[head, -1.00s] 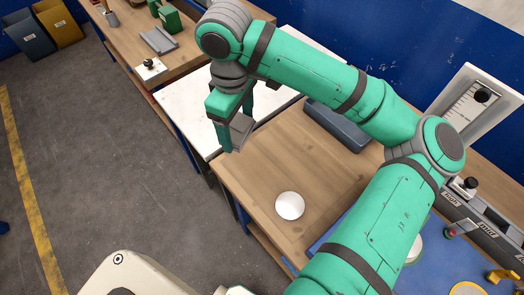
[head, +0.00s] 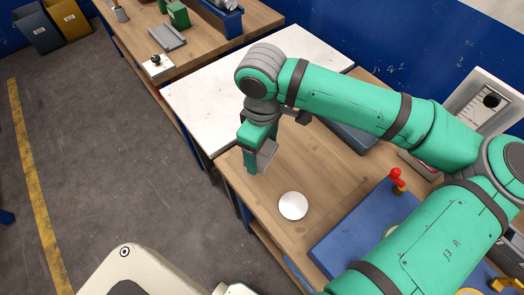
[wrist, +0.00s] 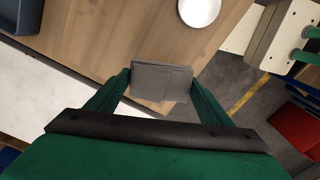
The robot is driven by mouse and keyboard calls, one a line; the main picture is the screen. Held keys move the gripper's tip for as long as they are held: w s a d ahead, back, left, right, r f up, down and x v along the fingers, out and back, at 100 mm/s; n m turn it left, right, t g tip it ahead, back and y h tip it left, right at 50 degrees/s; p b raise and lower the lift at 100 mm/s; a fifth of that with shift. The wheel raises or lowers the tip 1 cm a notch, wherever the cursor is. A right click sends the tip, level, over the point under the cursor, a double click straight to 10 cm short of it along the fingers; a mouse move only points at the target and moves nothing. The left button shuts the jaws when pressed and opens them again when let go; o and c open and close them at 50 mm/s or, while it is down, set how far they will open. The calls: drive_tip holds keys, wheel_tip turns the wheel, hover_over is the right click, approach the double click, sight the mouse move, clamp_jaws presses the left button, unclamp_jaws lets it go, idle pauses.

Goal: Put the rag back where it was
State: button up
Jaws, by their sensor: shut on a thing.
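The rag is a flat, grey, folded piece; in the wrist view the rag (wrist: 160,82) sits between my two green fingers. My gripper (head: 258,160) is shut on it. In the head view the rag (head: 267,154) shows at the fingertips, above the left end of the wooden bench (head: 345,185). In the wrist view it overlaps the bench's edge. I cannot tell its exact height; it appears held clear of the bench top.
A white round disc (head: 293,206) lies on the wooden bench near its front edge. A blue mat (head: 340,240) with a red-knobbed part (head: 397,180) is to the right. A white-topped table (head: 205,105) adjoins at the left, mostly bare. A dark blue bin (head: 350,136) stands behind my arm.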

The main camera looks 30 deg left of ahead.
drive_tip(key=w+f, duration=0.1)
drive_tip(key=w+a+f, duration=0.1)
drive_tip(key=f, duration=0.1)
drive_tip(key=w+a+f, duration=0.1)
drive_tip(key=f, duration=0.1)
drive_tip(key=shift+w, duration=0.1)
drive_tip(key=shift+w+f, duration=0.2)
drive_tip(key=shift+f, duration=1.6)
drive_tip(key=shift+f, duration=0.25)
drive_tip(key=shift+s+f, duration=0.1)
drive_tip(key=shift+f, duration=0.3)
drive_tip(key=o, duration=1)
drive_tip(key=shift+a, duration=0.1)
drive_tip(key=shift+s, duration=0.1)
wheel_tip(320, 180, up, 13)
drive_tip(key=shift+r, duration=0.2)
